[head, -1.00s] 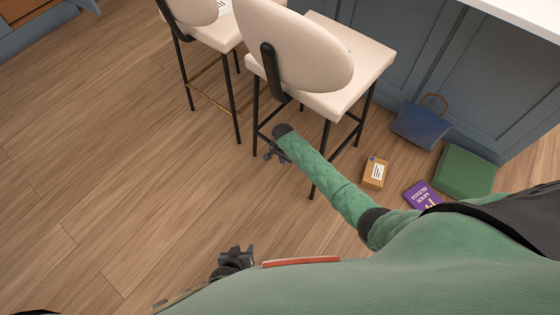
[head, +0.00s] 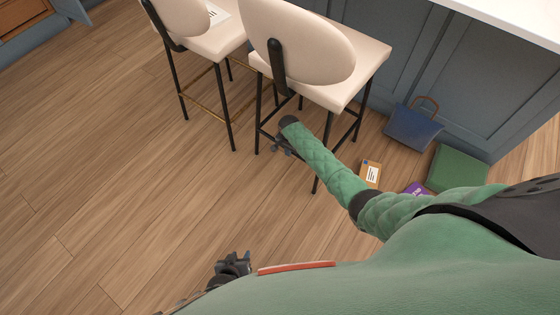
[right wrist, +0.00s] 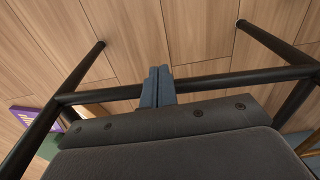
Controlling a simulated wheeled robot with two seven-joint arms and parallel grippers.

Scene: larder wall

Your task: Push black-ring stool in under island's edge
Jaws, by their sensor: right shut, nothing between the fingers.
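The black-ring stool (head: 335,88) has a cream seat, an oval back and black legs. It stands upright close to the blue island (head: 450,80), back towards me. My right gripper (head: 283,145) is low at its near side, beneath the seat back. In the right wrist view, my right gripper's fingers (right wrist: 158,87) are shut and empty. They overlap the stool's black ring bar (right wrist: 215,82) and look to be against it; exact contact is unclear. My left gripper (head: 232,265) is over the floor at the bottom; its fingers are too unclear to judge.
A second cream stool (head: 212,42) with a brass footrest stands left. Right of the black-ring stool, a blue bag (head: 412,128), a green box (head: 458,168), a small brown carton (head: 370,174) and a purple book (head: 415,189) lie on the floor. Floor at left is clear.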

